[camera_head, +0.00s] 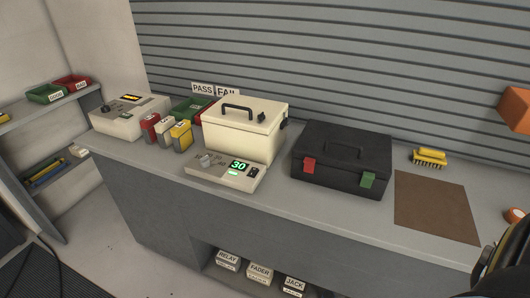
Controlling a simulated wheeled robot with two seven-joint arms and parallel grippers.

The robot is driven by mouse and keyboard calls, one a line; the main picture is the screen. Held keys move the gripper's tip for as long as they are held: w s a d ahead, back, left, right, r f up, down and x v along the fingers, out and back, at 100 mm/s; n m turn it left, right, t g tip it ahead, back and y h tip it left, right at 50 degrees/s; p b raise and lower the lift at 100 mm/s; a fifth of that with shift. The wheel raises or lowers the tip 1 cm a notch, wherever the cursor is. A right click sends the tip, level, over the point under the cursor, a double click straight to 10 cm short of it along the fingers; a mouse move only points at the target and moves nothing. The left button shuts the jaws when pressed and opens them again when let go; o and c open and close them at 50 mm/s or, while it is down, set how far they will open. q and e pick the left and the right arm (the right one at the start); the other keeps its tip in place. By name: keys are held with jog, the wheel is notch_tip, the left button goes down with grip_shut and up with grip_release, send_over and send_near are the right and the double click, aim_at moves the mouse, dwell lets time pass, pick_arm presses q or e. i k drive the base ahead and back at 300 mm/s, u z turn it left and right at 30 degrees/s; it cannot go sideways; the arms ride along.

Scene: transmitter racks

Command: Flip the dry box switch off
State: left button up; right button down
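The dry box appears to be the cream lidded box (243,130) with a black handle, standing on the grey bench. A control panel (225,171) sits at its front foot, with a grey knob and a lit green display (238,166) reading 30. A small dark rocker switch (254,172) is at the panel's right end. Its on or off position is too small to tell, but the display is lit.
A black case (341,159) with red and green latches stands right of the box. Red, white and yellow small bins and a cream instrument (129,117) stand left. A brown mat (436,206) and yellow brush (428,158) lie right. A dark object (503,262) fills the lower right corner.

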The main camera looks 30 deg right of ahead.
aim_at(253, 171)
jog(key=z, duration=0.35)
jog(key=i, duration=0.5)
jog(key=z, duration=0.4)
